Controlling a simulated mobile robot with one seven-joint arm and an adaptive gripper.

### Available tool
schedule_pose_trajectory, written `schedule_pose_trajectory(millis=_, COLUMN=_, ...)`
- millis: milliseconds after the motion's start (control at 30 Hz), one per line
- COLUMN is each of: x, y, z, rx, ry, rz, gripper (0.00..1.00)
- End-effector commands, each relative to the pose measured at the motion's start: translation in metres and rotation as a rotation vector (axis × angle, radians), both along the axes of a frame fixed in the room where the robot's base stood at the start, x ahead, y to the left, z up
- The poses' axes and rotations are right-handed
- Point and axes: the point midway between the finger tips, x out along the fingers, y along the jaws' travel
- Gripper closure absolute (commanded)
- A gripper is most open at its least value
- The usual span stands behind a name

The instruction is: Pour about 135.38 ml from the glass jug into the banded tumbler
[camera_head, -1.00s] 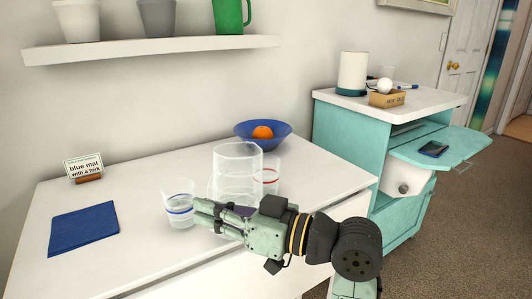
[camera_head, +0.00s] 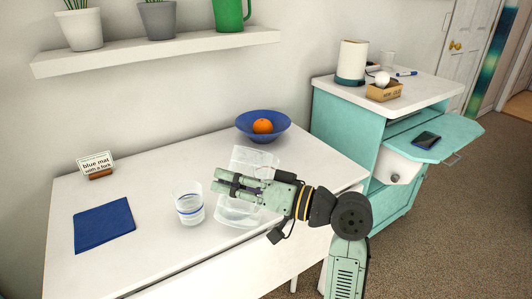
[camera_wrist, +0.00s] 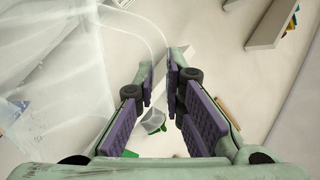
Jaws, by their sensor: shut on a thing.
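The glass jug (camera_head: 252,160) is clear and stands out faintly above the white table, partly hidden by my gripper. My gripper (camera_head: 215,182) is shut on the jug, and the jug's transparent wall (camera_wrist: 60,75) fills the left of the wrist view. The jug seems to lean slightly; its liquid level is too faint to read. The banded tumbler (camera_head: 188,208), clear with a blue band, stands upright on the table to the left of the jug, apart from it. I cannot tell how much liquid it holds.
A blue bowl with an orange (camera_head: 262,126) stands behind the jug. A blue mat (camera_head: 104,225) and a small sign (camera_head: 96,164) are at the left. A shelf with pots (camera_head: 160,52) hangs above. A teal cabinet (camera_head: 350,125) stands at the right.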

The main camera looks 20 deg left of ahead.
Motion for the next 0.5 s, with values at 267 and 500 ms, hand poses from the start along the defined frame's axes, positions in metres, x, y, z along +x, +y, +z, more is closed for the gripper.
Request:
schedule_pose_trajectory(millis=267, x=0.008, y=-0.001, z=0.011, rx=0.009, ry=0.111, rz=0.000, gripper=1.00)
schedule_pose_trajectory(millis=500, x=0.015, y=-0.001, z=0.019, rx=0.013, ry=0.207, rz=0.001, gripper=1.00)
